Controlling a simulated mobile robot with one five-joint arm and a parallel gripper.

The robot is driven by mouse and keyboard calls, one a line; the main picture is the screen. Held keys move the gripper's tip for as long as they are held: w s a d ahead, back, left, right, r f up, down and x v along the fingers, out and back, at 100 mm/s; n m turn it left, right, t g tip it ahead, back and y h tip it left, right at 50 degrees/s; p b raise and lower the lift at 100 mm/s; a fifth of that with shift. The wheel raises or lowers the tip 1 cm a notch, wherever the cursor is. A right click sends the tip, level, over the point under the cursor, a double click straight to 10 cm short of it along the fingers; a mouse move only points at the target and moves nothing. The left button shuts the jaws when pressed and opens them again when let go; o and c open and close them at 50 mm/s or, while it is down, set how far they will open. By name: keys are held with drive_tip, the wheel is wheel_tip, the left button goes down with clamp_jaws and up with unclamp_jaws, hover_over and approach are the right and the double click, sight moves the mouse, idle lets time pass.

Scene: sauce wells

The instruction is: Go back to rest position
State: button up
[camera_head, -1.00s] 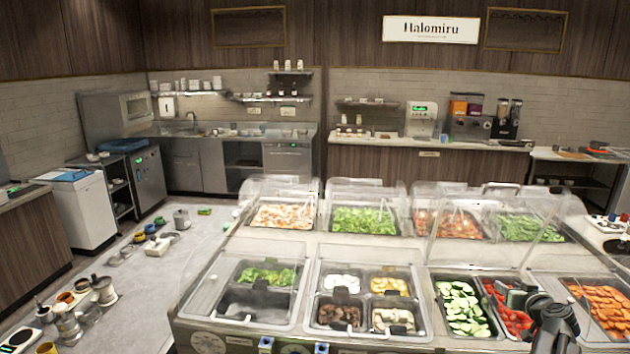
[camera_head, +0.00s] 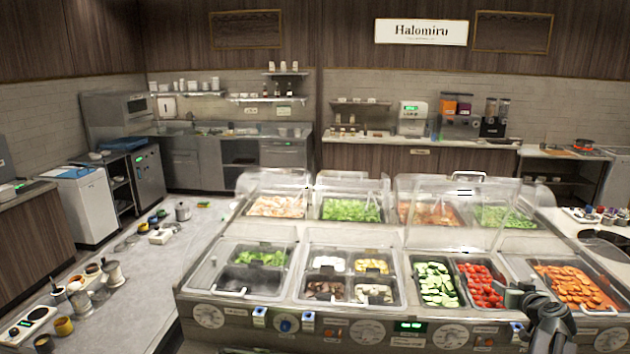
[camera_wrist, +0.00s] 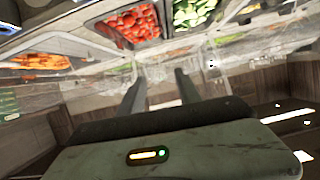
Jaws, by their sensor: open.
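My gripper (camera_head: 519,296) is at the lower right of the head view, in front of the salad counter near the red tomato bin (camera_head: 480,284). In the wrist view its two fingers (camera_wrist: 158,88) stand apart with nothing between them. The salad counter (camera_head: 330,312) spans the middle of the head view, with several filled bins under clear covers. The wrist view shows the counter turned upside down, with the tomato bin (camera_wrist: 133,25) at the top.
Low on the counter's front are dials (camera_head: 367,331) and a green display (camera_head: 410,326). Pots and jars stand on the left worktop (camera_head: 150,285). A carrot bin (camera_head: 572,286) lies right of the tomatoes. A back counter (camera_head: 420,158) holds dispensers.

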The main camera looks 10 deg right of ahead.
drive_tip(key=w+a+f+n+g+y+b, duration=0.1)
drive_tip(key=w+a+f+g+y+b, duration=0.3)
drive_tip(key=a, duration=0.7)
drive_tip(key=w+a+f+n+t+y, duration=0.1)
drive_tip(key=w+a+f+n, duration=0.1)
drive_tip(key=a+f, duration=0.65)
drive_tip(key=w+a+f+n+g+y+b, duration=0.1)
drive_tip(key=w+a+f+g+y, duration=0.15)
drive_tip(key=a, duration=1.15)
drive_tip(key=s+a+f+g+h+b, duration=0.1)
drive_tip(key=s+a+f, duration=0.4)
drive_tip(key=a, duration=0.7)
drive_tip(key=s+a+f+g+h+b, duration=0.1)
drive_tip(key=s+a+f+g+b, duration=0.3)
drive_tip(key=a, duration=0.8)
drive_tip(key=shift+s+a+f+n+g, duration=0.15)
drive_tip(key=shift+s+f+n+g, duration=0.15)
drive_tip(key=shift+s+f+g, duration=0.6)
drive_tip(key=shift+w+r+g+h, duration=0.25)
drive_tip(key=shift+w+r, duration=0.05)
